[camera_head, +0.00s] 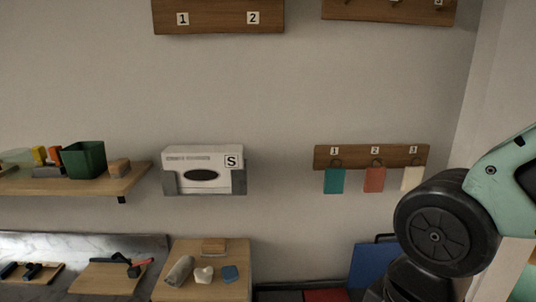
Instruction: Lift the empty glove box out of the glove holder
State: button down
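The glove box (200,157) is a white carton with a dark oval opening on its front and a label marked S. It sits in the grey glove holder (212,187) on the wall, left of the picture's middle. The holder covers the box's lower edge and lower corners. Whether the box is empty cannot be seen. My arm shows at the right edge, far to the right of the holder. My gripper is not in view.
A wooden shelf (70,184) with a green bin (84,159) is left of the holder. A hook board (352,157) with hanging coloured cards is to its right. Below stands a small wooden table (226,289) with several objects. The wall directly around the holder is clear.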

aim_at(199, 169)
jog(key=z, duration=0.5)
jog(key=u, duration=1.3)
